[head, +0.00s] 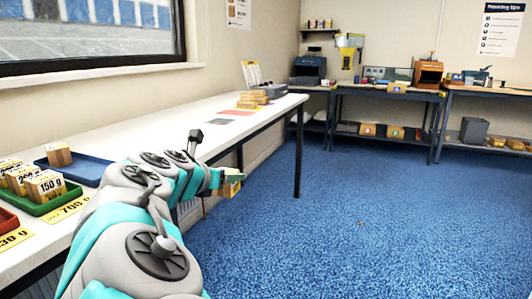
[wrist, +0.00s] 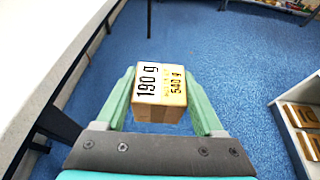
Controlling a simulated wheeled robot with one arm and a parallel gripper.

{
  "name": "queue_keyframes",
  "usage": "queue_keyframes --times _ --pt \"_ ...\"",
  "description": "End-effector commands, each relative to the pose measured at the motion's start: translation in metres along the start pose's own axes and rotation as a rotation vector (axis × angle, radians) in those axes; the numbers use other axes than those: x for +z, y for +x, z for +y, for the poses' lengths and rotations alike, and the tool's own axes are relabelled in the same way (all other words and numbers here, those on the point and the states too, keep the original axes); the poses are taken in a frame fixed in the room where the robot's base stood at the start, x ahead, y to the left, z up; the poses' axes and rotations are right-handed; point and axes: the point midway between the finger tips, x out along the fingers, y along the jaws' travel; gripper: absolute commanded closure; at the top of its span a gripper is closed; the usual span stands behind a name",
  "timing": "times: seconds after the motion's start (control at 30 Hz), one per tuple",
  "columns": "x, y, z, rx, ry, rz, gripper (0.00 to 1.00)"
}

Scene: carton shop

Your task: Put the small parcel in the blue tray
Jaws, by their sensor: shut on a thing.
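My gripper (wrist: 160,90) is shut on a small cardboard parcel (wrist: 158,112) with a "190 g" label and a smaller yellow label. Its green fingers press on two opposite sides. In the head view the parcel (head: 229,190) shows partly behind my gripper (head: 233,180), out past the table's front edge and above the blue floor. The blue tray (head: 92,170) lies on the white table at the left, well away from my gripper. One brown parcel (head: 58,155) sits in it.
A green tray (head: 58,205) with several labelled parcels stands in front of the blue tray, with a red tray (head: 8,222) at the left edge. Stacked cartons (head: 252,99) lie at the table's far end. Workbenches (head: 385,91) line the back wall. The floor (head: 350,220) is clear.

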Motion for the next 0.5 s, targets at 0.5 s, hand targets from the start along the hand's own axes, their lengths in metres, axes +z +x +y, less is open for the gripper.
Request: queue_keyframes --times 0.5 --pt "-0.066 0.153 -0.153 0.025 -0.015 0.003 0.98"
